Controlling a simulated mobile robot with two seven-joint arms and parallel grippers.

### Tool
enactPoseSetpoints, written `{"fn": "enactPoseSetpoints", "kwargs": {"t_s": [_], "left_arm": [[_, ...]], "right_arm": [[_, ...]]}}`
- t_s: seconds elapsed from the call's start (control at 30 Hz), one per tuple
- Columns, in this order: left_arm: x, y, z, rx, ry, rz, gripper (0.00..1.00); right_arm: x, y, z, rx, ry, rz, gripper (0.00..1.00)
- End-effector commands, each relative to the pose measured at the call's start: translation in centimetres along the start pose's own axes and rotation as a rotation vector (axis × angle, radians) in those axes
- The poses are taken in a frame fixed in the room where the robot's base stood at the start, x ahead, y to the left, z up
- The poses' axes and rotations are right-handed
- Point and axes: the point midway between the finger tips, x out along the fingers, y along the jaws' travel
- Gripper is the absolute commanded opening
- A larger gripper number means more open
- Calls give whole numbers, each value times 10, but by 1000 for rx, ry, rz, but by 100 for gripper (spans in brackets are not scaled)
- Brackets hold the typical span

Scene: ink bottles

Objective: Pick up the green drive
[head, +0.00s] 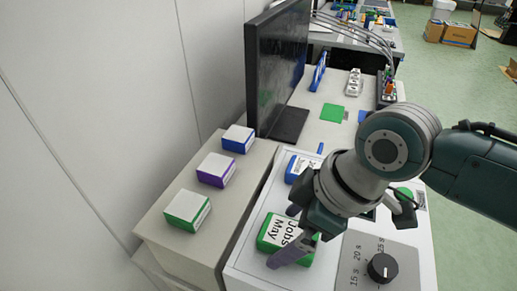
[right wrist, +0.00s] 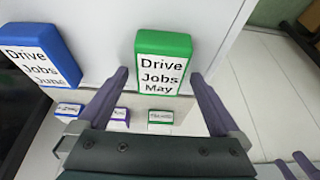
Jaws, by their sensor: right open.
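The green drive (head: 272,233), labelled "Drive Jobs May", lies on the white machine top in the head view. It also shows upper middle in the right wrist view (right wrist: 163,65). My right gripper (head: 284,238) is open, its two fingers on either side of the drive. In the right wrist view the right gripper (right wrist: 158,78) has a finger on each side of the drive's near end, with visible gaps. Two finger-like tips at the lower right corner of that view may be my left gripper (right wrist: 295,167); their opening is unclear.
A blue drive (right wrist: 38,55) labelled "Drive Jobs June" lies beside the green one. Blue (head: 238,138), purple (head: 216,169) and green (head: 187,209) boxes stand on the left cabinet. A black dial (head: 383,267) is right of the green drive; a monitor (head: 277,65) stands behind.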

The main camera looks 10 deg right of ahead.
Motion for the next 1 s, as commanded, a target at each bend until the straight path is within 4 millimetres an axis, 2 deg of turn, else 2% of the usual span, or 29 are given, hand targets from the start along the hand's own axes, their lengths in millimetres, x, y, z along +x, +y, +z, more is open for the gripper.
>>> {"fn": "enactPoseSetpoints", "kwargs": {"t_s": [0.97,1.0], "left_arm": [[1,1,0,-4,2,3,100],[1,1,0,-5,2,3,100]], "right_arm": [[4,0,2,0,0,0,100],[4,0,2,0,0,0,96]]}}
